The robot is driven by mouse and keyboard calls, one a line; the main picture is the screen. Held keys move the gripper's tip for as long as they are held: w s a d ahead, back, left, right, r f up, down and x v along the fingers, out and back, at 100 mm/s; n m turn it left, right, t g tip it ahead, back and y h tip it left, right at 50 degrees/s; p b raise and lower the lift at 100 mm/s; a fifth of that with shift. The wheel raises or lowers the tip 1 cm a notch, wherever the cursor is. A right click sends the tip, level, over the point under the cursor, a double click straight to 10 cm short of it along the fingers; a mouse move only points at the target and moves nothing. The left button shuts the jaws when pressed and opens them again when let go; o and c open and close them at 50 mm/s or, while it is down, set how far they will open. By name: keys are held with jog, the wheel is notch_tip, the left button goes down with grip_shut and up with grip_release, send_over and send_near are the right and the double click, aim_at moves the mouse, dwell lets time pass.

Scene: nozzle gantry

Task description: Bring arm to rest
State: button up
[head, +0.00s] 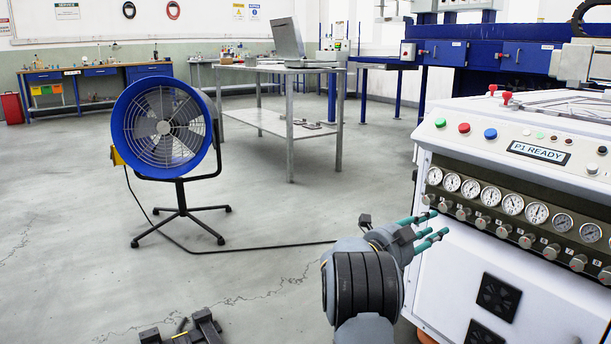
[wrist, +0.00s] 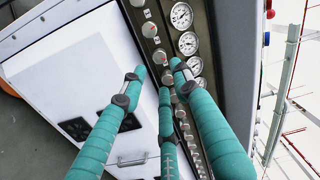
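My gripper (head: 438,222) has several teal fingers and is held at the left end of the white control cabinet (head: 459,258), beside its row of gauges and knobs. In the wrist view my gripper (wrist: 157,76) has its fingertips apart with nothing held between them. The tips overlap the row of knobs in that view; I cannot tell whether they touch any. My arm reaches in from the bottom of the head view, with the wrist bent toward the cabinet.
The cabinet top carries coloured buttons and a "P1 READY" display (head: 538,153). A blue fan (head: 163,127) stands on the floor at left, its cable (head: 240,249) running toward my arm. A metal table (head: 290,128) holds a laptop (head: 289,40). Open floor lies between.

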jog(key=x, duration=1.2)
jog(key=shift+s+d+f, duration=0.2)
jog(key=shift+d+f, duration=0.05)
jog(key=shift+d, duration=0.2)
jog(key=r+n+p, duration=0.1)
jog(key=p, duration=0.1)
jog(key=shift+a+p, duration=0.25)
jog(key=shift+p, duration=0.05)
jog(key=n+p, duration=0.4)
jog(key=p, duration=0.3)
jog(key=shift+s+n, duration=0.1)
jog(key=shift+n, duration=0.2)
jog(key=n+p, duration=0.5)
jog(key=p, duration=0.3)
jog(key=n+p, duration=0.1)
jog(key=p, duration=0.1)
send_near(461, 212)
jog(key=shift+s+a+f, duration=0.2)
jog(key=shift+a+f, duration=0.15)
